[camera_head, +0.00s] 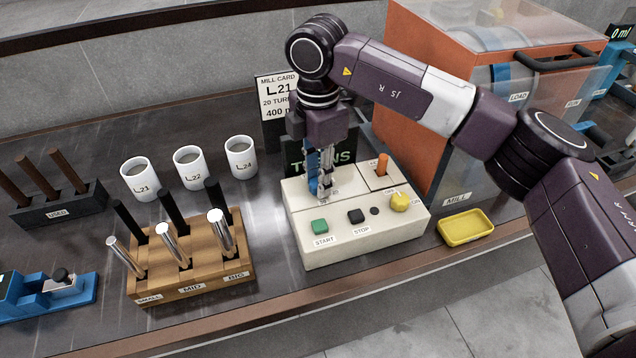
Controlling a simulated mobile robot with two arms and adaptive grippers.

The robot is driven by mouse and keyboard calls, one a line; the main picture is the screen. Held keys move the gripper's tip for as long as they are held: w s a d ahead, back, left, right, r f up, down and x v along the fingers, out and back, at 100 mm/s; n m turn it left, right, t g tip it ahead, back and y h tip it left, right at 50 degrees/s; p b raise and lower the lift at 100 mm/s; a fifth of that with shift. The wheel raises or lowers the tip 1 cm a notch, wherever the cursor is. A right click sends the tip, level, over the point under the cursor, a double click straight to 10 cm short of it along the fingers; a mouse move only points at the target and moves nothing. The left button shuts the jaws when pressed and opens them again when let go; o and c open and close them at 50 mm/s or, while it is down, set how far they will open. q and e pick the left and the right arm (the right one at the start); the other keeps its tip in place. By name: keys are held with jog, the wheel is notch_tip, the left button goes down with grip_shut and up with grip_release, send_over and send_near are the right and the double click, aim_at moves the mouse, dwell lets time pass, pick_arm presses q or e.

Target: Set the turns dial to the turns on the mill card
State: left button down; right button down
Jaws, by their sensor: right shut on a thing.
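The mill card (275,95) stands upright behind the control box and reads L21, 20 TURNS and 400 m, its right part hidden by my arm. The cream control box (352,250) stands at the table's front. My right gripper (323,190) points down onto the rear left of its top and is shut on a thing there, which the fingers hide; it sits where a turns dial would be. The dark TURNS display (300,160) behind is partly covered by my gripper, so its number is not readable. My left gripper is not in view.
On the box are a green START button (319,226), a black STOP button (355,216), a yellow knob (399,201) and an orange lever (382,165). The orange mill (430,100) stands behind, a yellow tray (466,227) right, a wooden rod rack (190,280) and white cups (190,168) left.

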jog(key=m+b, duration=0.1)
jog(key=m, duration=0.2)
jog(key=shift+b, duration=0.4)
jog(key=shift+m+b, duration=0.55)
jog(key=shift+m, duration=0.75)
jog(key=shift+r, duration=0.1)
jog(key=c, duration=1.6)
grip_release()
jog(key=shift+r, duration=0.2)
notch_tip(320, 180, up, 12)
jog(key=shift+f, duration=0.25)
